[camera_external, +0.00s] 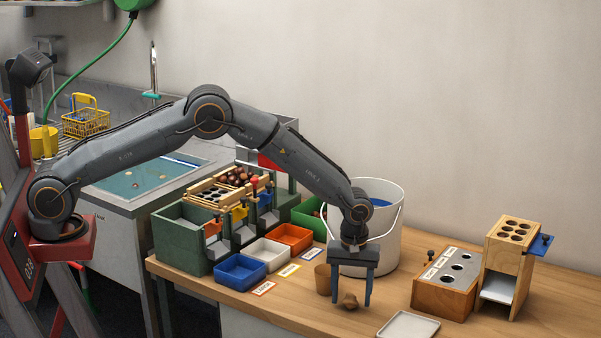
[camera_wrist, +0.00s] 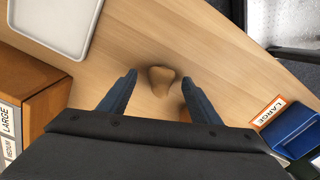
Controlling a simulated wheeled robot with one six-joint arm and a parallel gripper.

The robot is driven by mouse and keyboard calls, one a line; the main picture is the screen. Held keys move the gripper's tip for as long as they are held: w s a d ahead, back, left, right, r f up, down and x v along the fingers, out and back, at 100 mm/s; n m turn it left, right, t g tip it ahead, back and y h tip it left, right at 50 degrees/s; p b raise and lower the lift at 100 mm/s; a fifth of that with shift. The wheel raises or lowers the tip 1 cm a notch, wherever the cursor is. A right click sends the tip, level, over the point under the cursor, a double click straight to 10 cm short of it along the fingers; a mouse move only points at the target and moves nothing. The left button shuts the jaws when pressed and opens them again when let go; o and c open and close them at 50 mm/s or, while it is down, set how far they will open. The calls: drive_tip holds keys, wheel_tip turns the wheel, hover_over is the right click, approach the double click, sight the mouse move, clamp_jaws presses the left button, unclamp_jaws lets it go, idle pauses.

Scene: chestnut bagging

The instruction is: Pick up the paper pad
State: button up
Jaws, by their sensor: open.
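A small crumpled brown lump (camera_external: 349,301), which looks like the paper pad, lies on the wooden bench near its front edge. It also shows in the wrist view (camera_wrist: 161,76). My gripper (camera_external: 351,296) points down over it with its jaws open. In the wrist view the lump sits between and slightly beyond the two fingertips, with a gap on each side. How high the fingertips are above the bench is hard to tell.
A brown cup (camera_external: 322,280) stands close behind my left finger, and a white bucket (camera_external: 385,240) behind my gripper. A pale tray (camera_external: 408,325) lies to the right at the front edge. A wooden block with holes (camera_external: 444,296) stands farther right. Blue bin (camera_external: 240,274) at left.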

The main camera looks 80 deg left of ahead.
drive_tip(key=c, duration=1.1)
drive_tip(key=shift+r, duration=0.15)
